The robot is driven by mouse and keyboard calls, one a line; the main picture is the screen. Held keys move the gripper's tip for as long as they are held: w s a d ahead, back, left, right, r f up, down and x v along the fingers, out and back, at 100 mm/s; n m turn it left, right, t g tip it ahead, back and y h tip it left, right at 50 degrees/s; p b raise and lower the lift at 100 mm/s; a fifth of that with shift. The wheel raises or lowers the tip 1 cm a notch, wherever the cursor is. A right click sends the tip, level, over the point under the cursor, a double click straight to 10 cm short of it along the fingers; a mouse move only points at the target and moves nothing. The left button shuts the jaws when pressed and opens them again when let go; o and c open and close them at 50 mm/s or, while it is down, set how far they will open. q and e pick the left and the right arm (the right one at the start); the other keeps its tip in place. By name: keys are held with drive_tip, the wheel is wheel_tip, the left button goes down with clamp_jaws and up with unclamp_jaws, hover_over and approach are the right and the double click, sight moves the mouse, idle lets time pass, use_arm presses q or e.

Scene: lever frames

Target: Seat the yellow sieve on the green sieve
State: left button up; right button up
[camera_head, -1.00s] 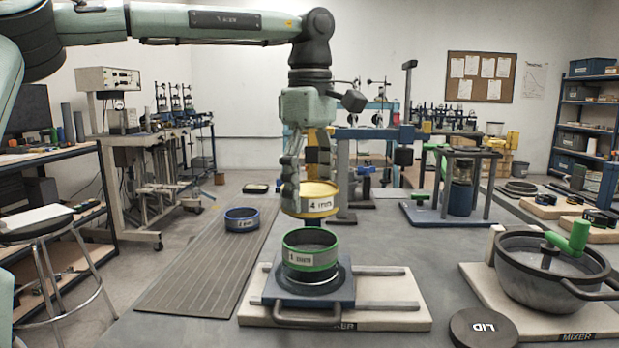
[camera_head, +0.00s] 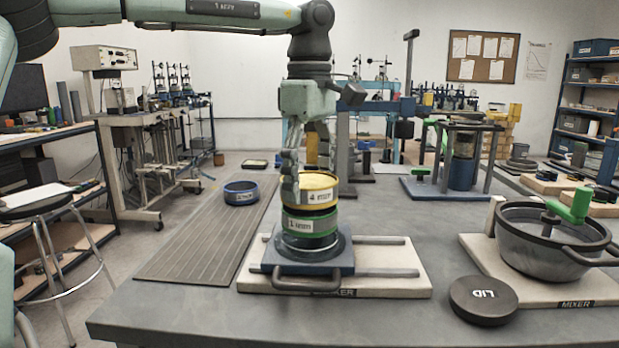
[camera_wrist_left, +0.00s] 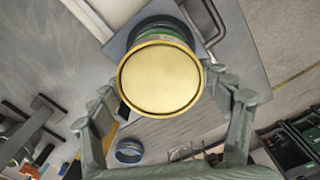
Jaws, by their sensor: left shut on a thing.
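The yellow sieve (camera_head: 302,198), labelled 4 mm, is directly above the green sieve (camera_head: 290,222), labelled 1 mm, and looks level. They appear to meet, with a dark band between them; I cannot tell whether the yellow one is fully nested. The green sieve stands on the blue plate of the mixer base (camera_head: 258,283). My left gripper (camera_head: 307,182) points down and is shut on the yellow sieve. In the left wrist view the yellow sieve (camera_wrist_left: 160,78) lies between the fingers (camera_wrist_left: 168,105) and hides most of the green sieve (camera_wrist_left: 152,31). My right gripper is out of view.
A blue sieve (camera_head: 241,192) sits on the ribbed mat (camera_head: 200,243) at the left. A black lid (camera_head: 483,299) and a pot (camera_head: 545,240) with a green handle are at the right. The front of the grey table (camera_head: 170,325) is clear.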

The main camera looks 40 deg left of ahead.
use_arm(q)
drive_tip(key=shift+f, duration=0.35)
idle(0.4)
drive_tip(key=o, duration=1.3)
wheel_tip(320, 180, up, 12)
idle(0.3)
